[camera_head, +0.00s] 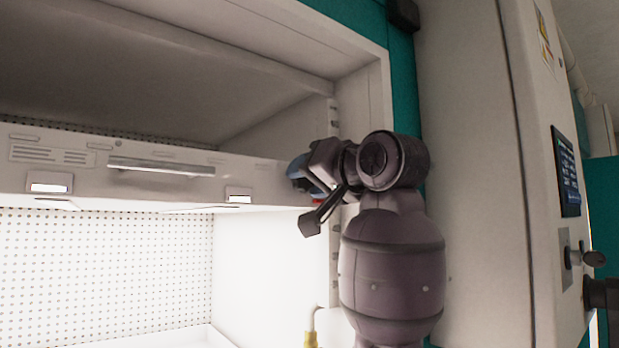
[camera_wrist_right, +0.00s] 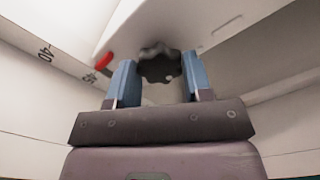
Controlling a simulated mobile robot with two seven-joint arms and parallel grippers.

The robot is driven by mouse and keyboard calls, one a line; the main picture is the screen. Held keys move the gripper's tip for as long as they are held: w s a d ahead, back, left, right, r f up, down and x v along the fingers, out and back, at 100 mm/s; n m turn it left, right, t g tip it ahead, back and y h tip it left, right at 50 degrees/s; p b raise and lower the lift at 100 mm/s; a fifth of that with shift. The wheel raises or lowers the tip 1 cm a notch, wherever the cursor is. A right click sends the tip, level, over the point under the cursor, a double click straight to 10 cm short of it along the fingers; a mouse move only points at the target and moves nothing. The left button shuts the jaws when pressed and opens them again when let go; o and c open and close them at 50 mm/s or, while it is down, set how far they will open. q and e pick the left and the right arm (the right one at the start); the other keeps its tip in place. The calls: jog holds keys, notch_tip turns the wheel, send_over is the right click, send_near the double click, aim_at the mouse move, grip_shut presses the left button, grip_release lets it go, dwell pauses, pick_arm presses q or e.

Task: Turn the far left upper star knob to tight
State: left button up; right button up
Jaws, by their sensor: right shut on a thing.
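A dark, lobed star knob (camera_wrist_right: 160,60) sits near the end of a white panel in the right wrist view. My right gripper (camera_wrist_right: 158,78) has one blue fingertip on each side of it and is shut on it. In the head view my right gripper (camera_head: 303,176) is at the right end of the white lamp panel (camera_head: 228,170), beside the chamber's side wall. It hides the knob there. I cannot tell from these views how tight the knob is. My left gripper is not in view.
A red pointer (camera_wrist_right: 103,61) is by the panel's edge, near a printed scale (camera_wrist_right: 46,53). The chamber's right frame (camera_head: 378,95) stands close to my right wrist. A control cabinet with a screen (camera_head: 567,172) is farther right. Below the panel is a bright, open compartment.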

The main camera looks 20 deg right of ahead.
jog(key=shift+m, duration=0.9)
jog(key=o, duration=0.9)
pick_arm(q)
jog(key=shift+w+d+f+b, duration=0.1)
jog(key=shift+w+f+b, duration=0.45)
jog(key=shift+b, duration=0.65)
pick_arm(e)
jog(key=shift+v, duration=5.45)
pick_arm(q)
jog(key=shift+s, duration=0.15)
